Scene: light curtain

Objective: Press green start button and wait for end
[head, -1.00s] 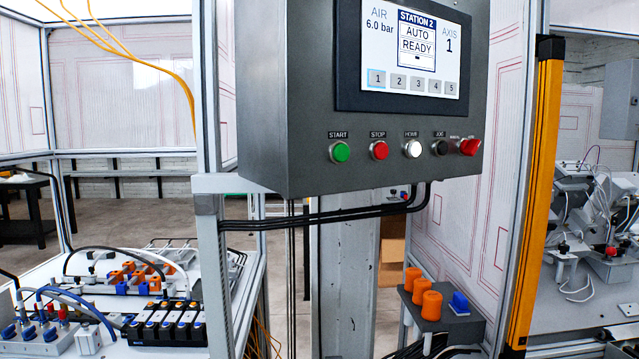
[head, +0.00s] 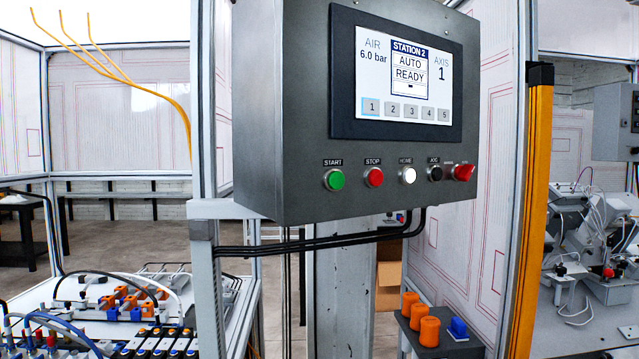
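The green START button (head: 334,180) is at the left end of a row of controls on the front of a dark grey control box (head: 290,120). To its right are the red STOP button (head: 374,177), the white HOME button (head: 407,175), a black JOG knob (head: 435,174) and a red selector knob (head: 463,172). The screen (head: 404,75) above reads STATION 2, AUTO READY, AIR 6.0 bar, AXIS 1. Nothing covers the START button. My gripper is not in the head view.
A yellow light curtain post (head: 532,200) stands right of the box, with machinery (head: 590,240) beyond it. A bench with valves and tubing (head: 110,310) is at lower left. Orange cylinders (head: 430,331) and a blue block (head: 458,328) sit on a small stand below the box.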

